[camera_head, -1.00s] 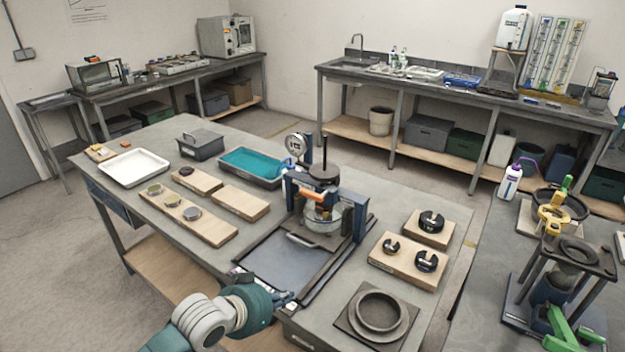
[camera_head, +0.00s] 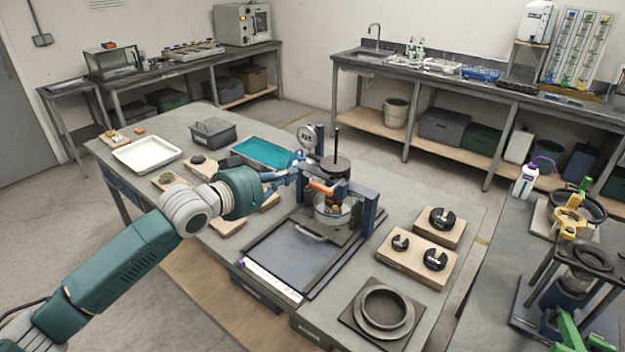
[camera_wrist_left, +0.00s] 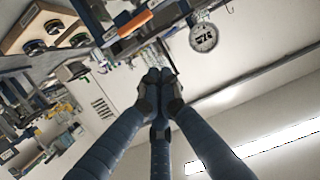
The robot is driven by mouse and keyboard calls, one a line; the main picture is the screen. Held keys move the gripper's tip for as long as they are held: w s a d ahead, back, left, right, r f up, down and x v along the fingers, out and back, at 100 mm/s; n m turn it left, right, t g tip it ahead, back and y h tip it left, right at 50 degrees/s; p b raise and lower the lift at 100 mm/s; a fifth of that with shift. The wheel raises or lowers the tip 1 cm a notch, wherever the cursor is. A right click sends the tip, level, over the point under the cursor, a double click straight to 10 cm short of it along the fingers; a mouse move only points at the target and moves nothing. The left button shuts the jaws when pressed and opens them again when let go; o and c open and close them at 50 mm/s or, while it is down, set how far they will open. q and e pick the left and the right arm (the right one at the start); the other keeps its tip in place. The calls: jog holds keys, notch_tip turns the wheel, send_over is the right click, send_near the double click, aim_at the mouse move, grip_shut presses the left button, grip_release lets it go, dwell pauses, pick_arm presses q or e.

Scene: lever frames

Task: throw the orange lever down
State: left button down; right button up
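The orange lever (camera_head: 322,187) sticks out at the front left of a blue-framed press (camera_head: 366,195) on the middle table. It also shows in the left wrist view (camera_wrist_left: 135,22), near the top, as an orange bar. My left gripper (camera_head: 290,173) is just left of the press, close to the lever's orange end. In the left wrist view its blue fingers come together at the tips (camera_wrist_left: 158,78), with nothing seen between them. The lever appears beyond the fingertips, apart from them. My right gripper is not in view.
A round dial gauge (camera_head: 309,138) stands behind the press. A teal tray (camera_head: 264,153) and wooden boards lie behind and under my left arm. Boards with black weights (camera_head: 435,259) lie to the right. The dark plate (camera_head: 285,255) before the press is clear.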

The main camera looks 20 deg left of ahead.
pick_arm(q)
jog(key=w+d+f+p, duration=0.3)
jog(key=w+f, duration=0.3)
jog(key=w, duration=0.3)
jog(key=shift+d+f+p, duration=0.15)
jog(key=shift+f+p, duration=0.05)
jog(key=shift+p, duration=0.45)
jog(key=shift+f+n+b, duration=0.15)
jog(key=shift+n+b, duration=0.15)
jog(key=shift+b, duration=0.25)
jog(key=shift+f+b, duration=0.1)
jog(key=shift+b, duration=0.25)
